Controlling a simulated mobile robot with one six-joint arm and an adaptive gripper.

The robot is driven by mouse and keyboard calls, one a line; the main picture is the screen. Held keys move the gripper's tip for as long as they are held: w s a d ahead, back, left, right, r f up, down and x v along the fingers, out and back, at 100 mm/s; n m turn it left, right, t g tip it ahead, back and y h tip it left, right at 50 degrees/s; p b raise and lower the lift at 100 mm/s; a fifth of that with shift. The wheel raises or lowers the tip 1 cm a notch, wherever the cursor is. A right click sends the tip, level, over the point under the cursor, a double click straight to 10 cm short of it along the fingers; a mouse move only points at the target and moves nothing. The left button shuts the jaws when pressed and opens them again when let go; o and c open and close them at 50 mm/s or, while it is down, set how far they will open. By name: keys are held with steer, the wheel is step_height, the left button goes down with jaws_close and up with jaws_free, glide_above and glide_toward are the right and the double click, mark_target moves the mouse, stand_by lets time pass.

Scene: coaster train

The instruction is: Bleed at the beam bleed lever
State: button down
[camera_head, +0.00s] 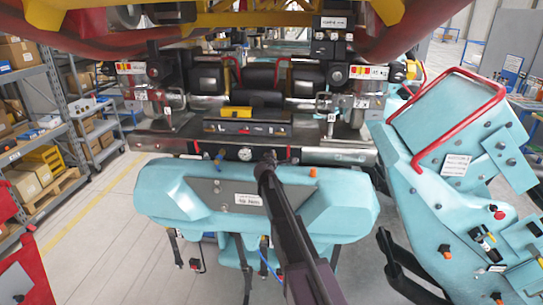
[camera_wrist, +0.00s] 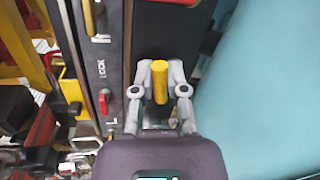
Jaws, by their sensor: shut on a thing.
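In the wrist view a short yellow lever (camera_wrist: 160,84), which I take to be the beam bleed lever, stands between the two grey fingers of my gripper (camera_wrist: 160,72). The fingers are shut on it from both sides. In the head view my gripper (camera_head: 268,158) is at the far end of my dark arm, in front of the metal beam and above the teal housing (camera_head: 160,190). The lever is hidden there, behind my gripper and arm.
A black panel (camera_wrist: 116,45) with a red switch (camera_wrist: 134,92) lies close left of my gripper; a teal surface (camera_wrist: 260,90) is at right. A round gauge (camera_head: 245,154) sits on the beam. A teal unit with a red rail (camera_head: 465,72) stands at right. Loaded shelves (camera_head: 25,75) line the left.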

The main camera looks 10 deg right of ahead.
steer(key=shift+f+m+y, duration=0.4)
steer(key=shift+m, duration=0.7)
steer(key=c, duration=0.7)
jaws_free()
steer(key=shift+o, duration=0.2)
